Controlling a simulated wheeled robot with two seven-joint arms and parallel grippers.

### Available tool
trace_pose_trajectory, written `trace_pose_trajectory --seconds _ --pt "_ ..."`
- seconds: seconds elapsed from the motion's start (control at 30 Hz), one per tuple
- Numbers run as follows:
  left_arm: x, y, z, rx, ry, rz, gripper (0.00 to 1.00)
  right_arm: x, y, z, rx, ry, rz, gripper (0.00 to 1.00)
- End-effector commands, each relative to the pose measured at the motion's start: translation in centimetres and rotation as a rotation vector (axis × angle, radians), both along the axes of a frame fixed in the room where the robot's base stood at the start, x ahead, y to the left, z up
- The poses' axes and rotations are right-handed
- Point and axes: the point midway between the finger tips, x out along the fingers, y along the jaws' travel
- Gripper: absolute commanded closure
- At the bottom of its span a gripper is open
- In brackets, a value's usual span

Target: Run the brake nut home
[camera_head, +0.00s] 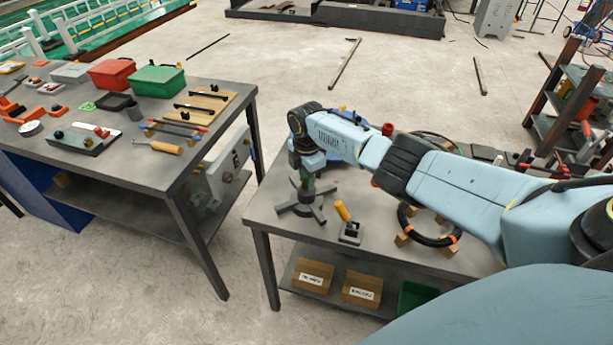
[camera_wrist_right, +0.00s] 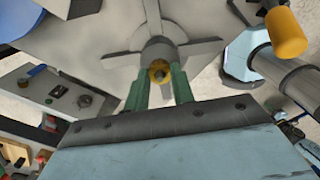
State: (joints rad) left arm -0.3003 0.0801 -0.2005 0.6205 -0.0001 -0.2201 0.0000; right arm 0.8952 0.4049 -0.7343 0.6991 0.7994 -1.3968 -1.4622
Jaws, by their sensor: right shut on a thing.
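A dark stand with a cross-shaped base (camera_head: 315,211) sits on the near-left part of the grey right-hand table (camera_head: 262,214). In the wrist view the stand's grey arms (camera_wrist_right: 197,48) spread around a central post. A small brass-coloured round piece, which looks like the brake nut (camera_wrist_right: 158,72), sits at the middle of that post. My right gripper (camera_head: 304,191) points down over the stand. In the wrist view its green fingers (camera_wrist_right: 158,85) are closed around the nut from both sides. How far the nut sits along its thread is hidden. My left gripper is not in view.
A yellow-handled tool (camera_head: 342,210) stands in a dark block beside the stand. A black ring (camera_head: 417,236) rests on wooden blocks further right. Labelled boxes (camera_head: 313,275) are on the shelf below. The left table (camera_head: 150,172) holds tools and bins, with open floor between.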

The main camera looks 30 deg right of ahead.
Motion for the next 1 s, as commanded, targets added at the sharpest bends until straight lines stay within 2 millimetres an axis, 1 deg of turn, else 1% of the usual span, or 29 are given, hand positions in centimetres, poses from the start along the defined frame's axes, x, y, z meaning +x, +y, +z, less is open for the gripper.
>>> trace_pose_trajectory --seconds 1.0 --pt "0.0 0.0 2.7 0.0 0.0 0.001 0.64 0.0 0.0 0.1 -0.002 0.001 -0.938 0.98"
